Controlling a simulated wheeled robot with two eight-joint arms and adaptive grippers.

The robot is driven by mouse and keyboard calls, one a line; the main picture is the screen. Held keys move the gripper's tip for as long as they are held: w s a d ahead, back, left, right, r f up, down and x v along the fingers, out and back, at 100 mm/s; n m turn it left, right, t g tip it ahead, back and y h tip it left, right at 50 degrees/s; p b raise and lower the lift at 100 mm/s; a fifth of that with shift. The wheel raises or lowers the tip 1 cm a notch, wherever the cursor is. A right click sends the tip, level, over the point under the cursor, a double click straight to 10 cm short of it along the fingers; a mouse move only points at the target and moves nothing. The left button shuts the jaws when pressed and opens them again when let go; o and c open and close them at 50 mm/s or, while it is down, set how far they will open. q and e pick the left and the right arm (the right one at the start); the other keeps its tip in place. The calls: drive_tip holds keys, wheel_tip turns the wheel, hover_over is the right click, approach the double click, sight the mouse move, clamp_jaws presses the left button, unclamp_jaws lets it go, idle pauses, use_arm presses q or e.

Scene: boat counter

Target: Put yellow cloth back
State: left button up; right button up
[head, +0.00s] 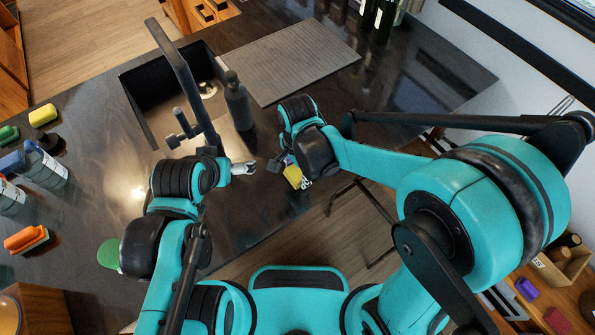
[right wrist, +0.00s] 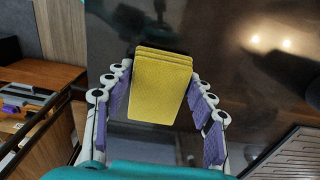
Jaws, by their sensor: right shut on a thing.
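The yellow cloth (right wrist: 161,85) shows as a folded stack between the purple finger pads of my right gripper (right wrist: 163,112) in the right wrist view. In the head view the cloth (head: 293,176) hangs at the fingers of my right gripper (head: 288,166), by the counter's front edge. My right gripper is shut on it. My left gripper (head: 246,168) is over the dark counter, to the left of the right one and apart from the cloth. Its fingers are too small to tell whether they are open or shut.
The dark counter (head: 105,140) holds a sink (head: 165,118) with a tall tap, a dark bottle (head: 238,103) and a ribbed drainer (head: 292,62). A yellow sponge (head: 43,115), an orange brush (head: 27,238) and clear bottles (head: 47,167) stand at the left.

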drive_tip(key=shift+f+b, duration=0.4)
drive_tip(key=o, duration=1.2)
drive_tip(key=shift+r, duration=0.1)
